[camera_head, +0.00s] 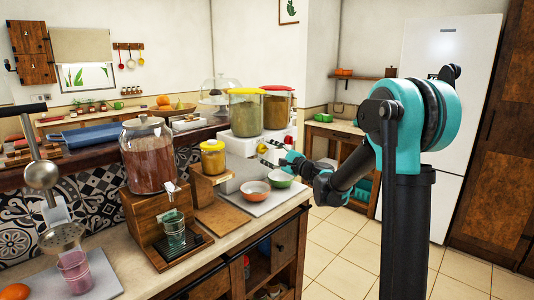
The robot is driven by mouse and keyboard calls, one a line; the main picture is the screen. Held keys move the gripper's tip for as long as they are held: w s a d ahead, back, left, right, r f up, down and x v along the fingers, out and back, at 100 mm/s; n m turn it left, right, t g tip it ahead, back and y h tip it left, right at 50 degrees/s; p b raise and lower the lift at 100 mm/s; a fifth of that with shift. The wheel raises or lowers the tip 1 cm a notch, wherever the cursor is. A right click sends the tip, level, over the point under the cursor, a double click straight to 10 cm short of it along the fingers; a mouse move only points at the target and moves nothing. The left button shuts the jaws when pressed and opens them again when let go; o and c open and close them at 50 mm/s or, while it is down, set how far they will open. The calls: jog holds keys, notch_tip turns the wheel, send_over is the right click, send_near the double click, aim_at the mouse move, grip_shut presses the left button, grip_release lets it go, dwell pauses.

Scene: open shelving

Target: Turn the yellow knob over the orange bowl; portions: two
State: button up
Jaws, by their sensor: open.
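A dispenser with a white body (237,146) stands at the far end of the counter. It carries a yellow-lidded clear container (246,113) and a red-lidded one (278,108). A small yellow spot that looks like the yellow knob (262,149) shows on the front, at my gripper's fingertips. The bowl's contents cannot be made out.
A large jar (149,155) on a wooden stand with a glass (174,230) is nearer on the counter. A yellow-lidded small jar (213,157) stands on a wooden block. A metal press (42,177) is at left. Tiled floor (345,255) is clear.

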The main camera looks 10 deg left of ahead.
jog(key=v, duration=1.1)
jog(key=shift+d, duration=0.15)
jog(key=shift+s+f, duration=0.1)
jog(key=s+d+r+n+h, duration=0.1)
jog(key=s+d+n, duration=0.1)
jog(key=n, duration=1.1)
jog(key=s+d+r+n+h, duration=0.1)
jog(key=s+n, duration=0.2)
jog(key=n, duration=1)
jog(key=x, duration=1.7)
jog(key=shift+w+d+r, duration=0.1)
jog(key=shift+w+r, duration=0.15)
jog(key=shift+w, duration=0.1)
jog(key=shift+c, duration=0.3)
